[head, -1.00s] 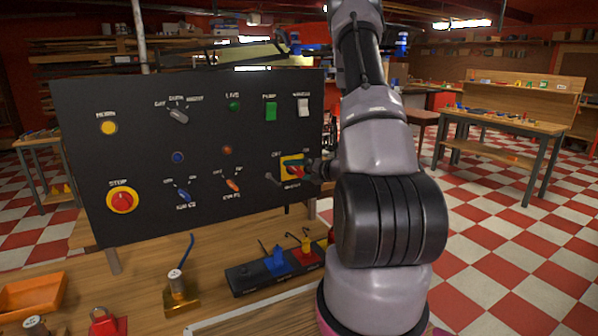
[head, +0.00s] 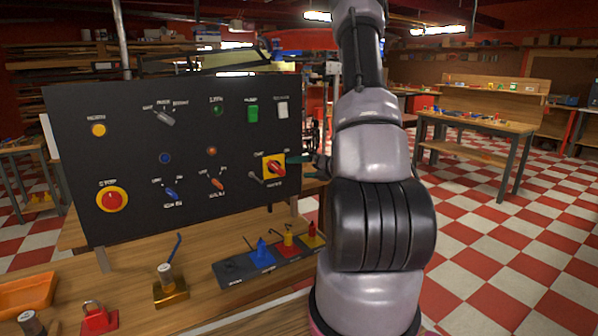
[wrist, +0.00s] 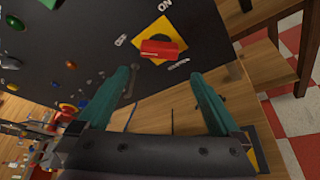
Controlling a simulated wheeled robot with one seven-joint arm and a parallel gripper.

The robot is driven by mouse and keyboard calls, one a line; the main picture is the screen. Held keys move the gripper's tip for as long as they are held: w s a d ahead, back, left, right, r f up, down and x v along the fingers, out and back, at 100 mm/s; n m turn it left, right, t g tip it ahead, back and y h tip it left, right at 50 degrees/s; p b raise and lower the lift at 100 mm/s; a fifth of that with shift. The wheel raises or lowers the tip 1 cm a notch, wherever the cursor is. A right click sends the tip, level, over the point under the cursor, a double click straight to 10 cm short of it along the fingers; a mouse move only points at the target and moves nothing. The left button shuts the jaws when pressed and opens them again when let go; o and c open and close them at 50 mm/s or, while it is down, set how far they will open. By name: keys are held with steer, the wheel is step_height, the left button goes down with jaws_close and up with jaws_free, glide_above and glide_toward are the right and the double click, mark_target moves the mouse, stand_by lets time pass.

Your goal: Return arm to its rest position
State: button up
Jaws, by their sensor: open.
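My gripper (wrist: 165,100) is open and empty in the wrist view, its two teal fingers spread apart. In the head view its fingertips (head: 308,160) show just right of the panel's edge, partly hidden by my arm. The black control panel (head: 80,160) stands upright on the bench. Its red rotary switch on a yellow plate (head: 274,168) is close to the left of my gripper. In the wrist view the red handle (wrist: 160,48) lies beyond the fingers, apart from them, near the word ON.
A wooden bench (head: 130,285) carries an orange tray (head: 28,294), a red padlock (head: 98,317), a brass block (head: 170,290) and a dark strip with coloured pieces (head: 232,270). A second workbench (head: 480,126) stands at the back right. Checkered floor (head: 510,240) lies clear at right.

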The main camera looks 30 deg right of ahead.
stand_by(0.4)
steer(key=s+a+r+n+g+y, duration=0.35)
steer(key=s+a+r+n, duration=0.25)
steer(key=a+r+n, duration=0.3)
steer(key=s+a+r+n+g+y, duration=0.2)
steer(key=s+a+r+n+g, duration=0.4)
steer(key=a+n, duration=0.55)
steer(key=s+d+r+n+t+h, duration=0.1)
steer(key=s+r+n+t+h, duration=0.1)
steer(key=s+r+n+h, duration=0.6)
steer(key=s+r+n, duration=0.1)
steer(key=s+n, duration=0.3)
steer(key=n, duration=0.5)
steer(key=shift+d+r+t, duration=0.2)
steer(key=shift+d+t, duration=0.1)
steer(key=shift+t, duration=0.05)
